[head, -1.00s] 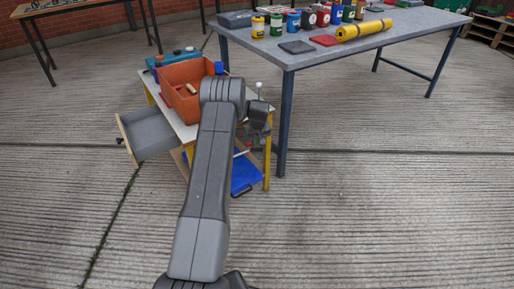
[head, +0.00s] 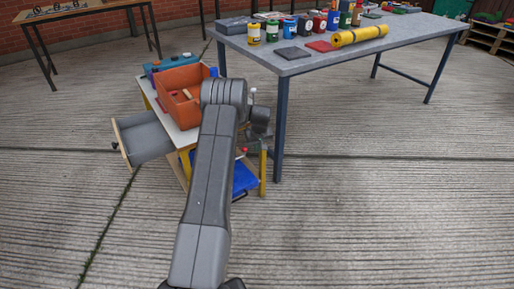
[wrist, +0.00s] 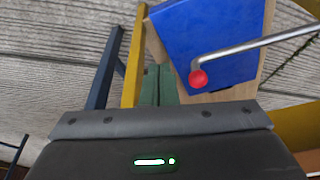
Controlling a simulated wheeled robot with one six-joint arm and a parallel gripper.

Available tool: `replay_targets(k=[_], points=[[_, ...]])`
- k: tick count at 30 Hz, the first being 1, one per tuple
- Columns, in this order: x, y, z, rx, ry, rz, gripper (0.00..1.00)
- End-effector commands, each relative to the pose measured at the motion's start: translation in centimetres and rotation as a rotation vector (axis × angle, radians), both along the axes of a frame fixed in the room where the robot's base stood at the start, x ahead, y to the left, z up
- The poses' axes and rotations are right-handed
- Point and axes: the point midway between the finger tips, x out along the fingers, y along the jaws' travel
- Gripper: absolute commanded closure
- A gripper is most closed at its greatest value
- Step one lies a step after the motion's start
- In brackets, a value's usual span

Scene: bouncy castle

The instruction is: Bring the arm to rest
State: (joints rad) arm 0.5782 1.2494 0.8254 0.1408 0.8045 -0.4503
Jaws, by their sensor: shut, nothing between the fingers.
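My arm reaches forward from the bottom of the head view, raised and bent over at its far end. My gripper (wrist: 158,78) hangs there beside the right end of a small white-topped table (head: 183,137), clear of the big table's near leg. In the wrist view its two greenish fingers are together with nothing between them. In the head view the fingers are small and partly unclear, and my arm hides part of the small table.
An orange open box (head: 180,105) stands on the small table, with its grey drawer (head: 146,138) pulled out. A blue item (wrist: 212,45) and a red-tipped metal rod (wrist: 250,52) are below. A grey table (head: 300,60) carries jars and a yellow roll (head: 360,36). Floor at right is clear.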

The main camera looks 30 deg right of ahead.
Motion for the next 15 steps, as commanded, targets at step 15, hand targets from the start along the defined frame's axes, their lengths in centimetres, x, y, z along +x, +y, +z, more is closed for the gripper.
replay_targets(k=[15], points=[[-2.3,-1.5,9.2,0.0,0.0,-0.001,1.0]])
